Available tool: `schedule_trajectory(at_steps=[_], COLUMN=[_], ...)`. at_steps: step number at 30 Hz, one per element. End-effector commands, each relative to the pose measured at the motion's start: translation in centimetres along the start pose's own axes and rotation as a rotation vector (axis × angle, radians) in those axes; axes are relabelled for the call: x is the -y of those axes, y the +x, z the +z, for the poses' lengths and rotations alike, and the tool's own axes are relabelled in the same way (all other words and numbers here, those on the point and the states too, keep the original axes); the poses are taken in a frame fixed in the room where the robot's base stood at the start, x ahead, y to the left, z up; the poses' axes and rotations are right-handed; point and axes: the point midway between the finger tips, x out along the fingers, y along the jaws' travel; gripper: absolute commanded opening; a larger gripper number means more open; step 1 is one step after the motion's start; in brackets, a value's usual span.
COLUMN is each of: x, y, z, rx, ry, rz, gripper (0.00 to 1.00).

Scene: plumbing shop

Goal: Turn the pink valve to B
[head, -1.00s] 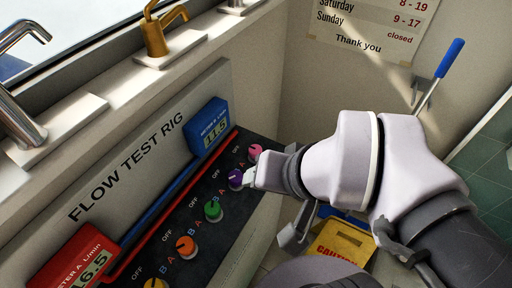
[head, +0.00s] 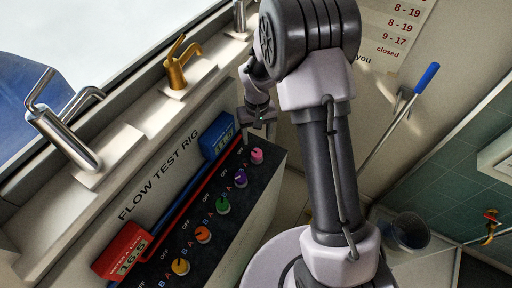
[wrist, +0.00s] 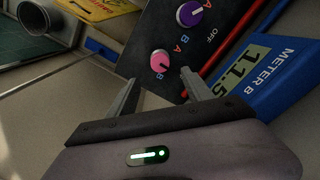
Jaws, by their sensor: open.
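The pink valve (head: 257,156) is the farthest round knob on the dark panel of the flow test rig. It shows in the wrist view (wrist: 160,62) just beyond my open fingers, with letters A and B printed beside it. Its pointer is too small to read for certain. My gripper (wrist: 161,80) is open and empty, its two fingertips spread on either side of the line to the pink valve, apart from it. In the head view my gripper (head: 258,118) hangs above the far end of the panel, partly hidden by my arm.
The purple valve (head: 241,178) is beside the pink one; green (head: 223,205), orange (head: 203,234) and yellow (head: 181,266) valves follow. The blue meter B (wrist: 260,68) reads 11.5 and stands close to my right finger. A brass tap (head: 180,66) is on the ledge above.

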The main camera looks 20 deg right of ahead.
Motion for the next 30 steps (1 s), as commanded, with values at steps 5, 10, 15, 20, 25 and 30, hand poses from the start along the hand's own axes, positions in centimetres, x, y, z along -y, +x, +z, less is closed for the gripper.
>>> schedule_trajectory(at_steps=[5,10,15,20,25,30], x=[0.0,0.0,0.0,0.0,0.0,0.0], y=[5.4,8.5,9.6,9.7,9.7,9.7], z=[0.1,0.1,0.0,0.0,0.0,0.0], rx=[0.003,0.001,-0.001,-0.001,-0.001,-0.001], ry=[0.0,0.001,0.001,0.001,0.001,0.001], rz=[0.0,-0.001,-0.001,-0.001,-0.001,-0.001], gripper=[0.59,0.59,0.59,0.59,0.44,0.1])
